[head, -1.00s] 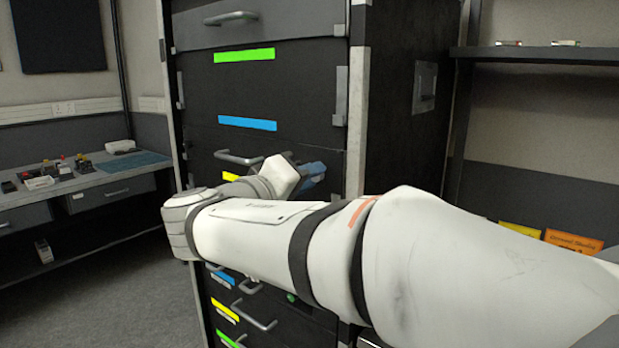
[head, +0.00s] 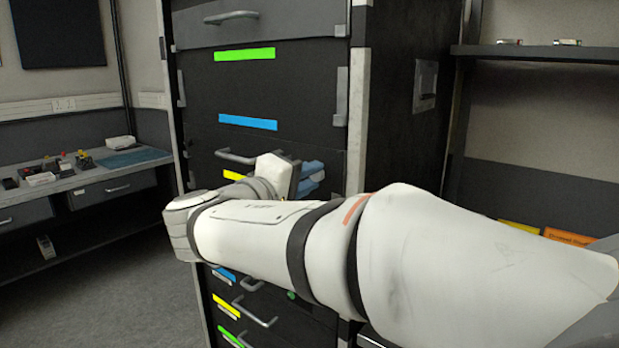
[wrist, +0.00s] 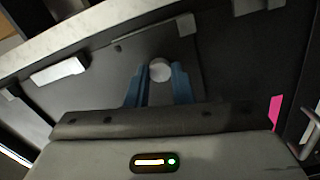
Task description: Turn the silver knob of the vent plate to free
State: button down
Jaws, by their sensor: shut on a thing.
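The silver knob (wrist: 160,71) shows as a round bright disc in the wrist view, on a dark grey vent plate (wrist: 115,66). My gripper (wrist: 159,80) has blue fingers, one on each side of the knob, and is shut on it. In the head view my gripper (head: 312,176) is at the front of the black cabinet, and my own wrist and arm hide the knob and most of the plate. The knob's marking and its turned position cannot be made out.
The black cabinet (head: 290,90) has handles and green, blue and yellow labels. A shelf (head: 545,53) is at the right, and a bench (head: 90,178) with small items is at the left. Grey floor (head: 110,290) is open at the lower left.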

jog(key=c, duration=1.3)
grip_release()
jog(key=shift+o, duration=0.2)
jog(key=v, duration=0.8)
